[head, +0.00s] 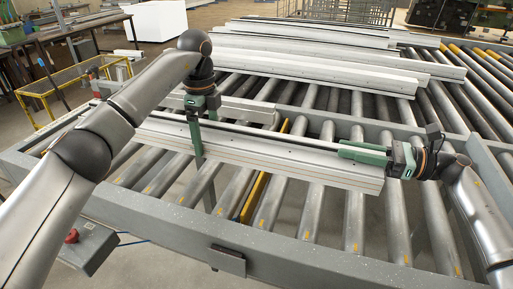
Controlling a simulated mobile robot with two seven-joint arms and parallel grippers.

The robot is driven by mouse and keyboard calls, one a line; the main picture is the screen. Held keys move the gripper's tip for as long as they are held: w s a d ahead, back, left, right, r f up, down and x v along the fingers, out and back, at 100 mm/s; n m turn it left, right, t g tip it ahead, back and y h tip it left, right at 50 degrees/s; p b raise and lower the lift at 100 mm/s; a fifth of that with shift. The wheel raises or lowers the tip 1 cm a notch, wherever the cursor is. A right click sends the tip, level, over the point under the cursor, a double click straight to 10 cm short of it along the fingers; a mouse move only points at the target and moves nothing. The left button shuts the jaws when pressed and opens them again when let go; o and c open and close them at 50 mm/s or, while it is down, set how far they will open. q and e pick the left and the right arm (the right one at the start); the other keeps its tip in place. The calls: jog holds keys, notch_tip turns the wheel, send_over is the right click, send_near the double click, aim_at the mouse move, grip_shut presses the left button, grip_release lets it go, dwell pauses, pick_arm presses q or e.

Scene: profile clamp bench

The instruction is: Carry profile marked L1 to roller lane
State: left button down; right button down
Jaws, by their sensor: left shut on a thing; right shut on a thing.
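A long pale grey profile (270,158) lies slantwise across the near part of the roller table, its right end nearer to me. No L1 mark is readable on it. My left gripper (201,114) is shut on the profile left of its middle, coming down from above. My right gripper (345,151) is shut on it near its right end, reaching in from the right. The profile shows over the rollers (398,220); I cannot tell whether it touches them.
A shorter profile (240,110) lies just behind the held one. Several long profiles (320,70) lie on the rollers farther back. Yellow strips (255,197) stand between rollers. The near frame rail (300,255) borders the table. Rollers at the near right are bare.

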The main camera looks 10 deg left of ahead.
pick_arm(q)
jog(key=shift+s+r, duration=0.1)
pick_arm(e)
jog(key=shift+d, duration=0.1)
pick_arm(q)
jog(key=shift+f, duration=0.2)
pick_arm(e)
jog(key=shift+f, duration=0.25)
